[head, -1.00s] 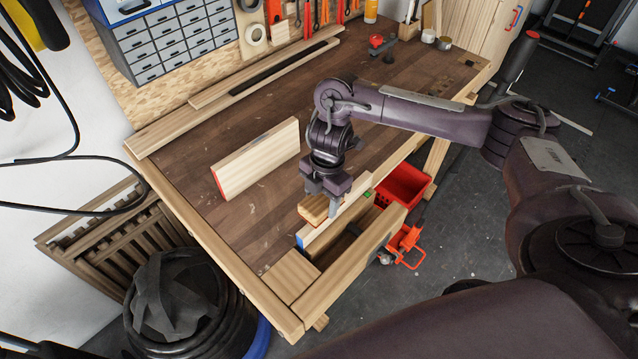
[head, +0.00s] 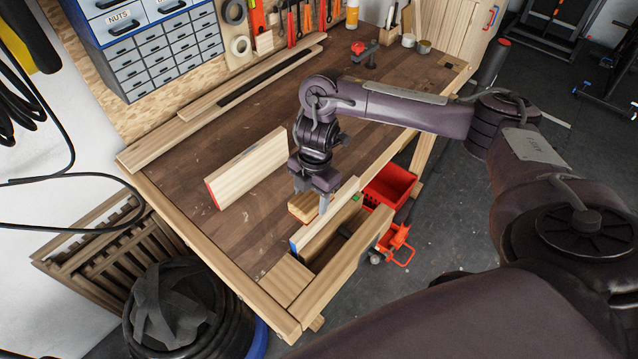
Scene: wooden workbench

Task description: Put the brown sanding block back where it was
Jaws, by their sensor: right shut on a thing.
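The brown sanding block (head: 301,208), light wood with a reddish lower edge, is in the jaws of my right gripper (head: 312,199). The gripper points down and is shut on it, one finger hiding part of its right end. The block is over the workbench top (head: 190,162), between the red-ended board and the blue-ended board near the front edge. I cannot tell whether its underside touches the bench. My left gripper is not in view.
A red-ended board (head: 248,168) stands on edge left of my gripper. A blue-ended board (head: 322,222) stands close on the right. A gap and vise jaw (head: 345,262) lie at the front edge. A red bin (head: 390,186) is beyond. The bench's left part is clear.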

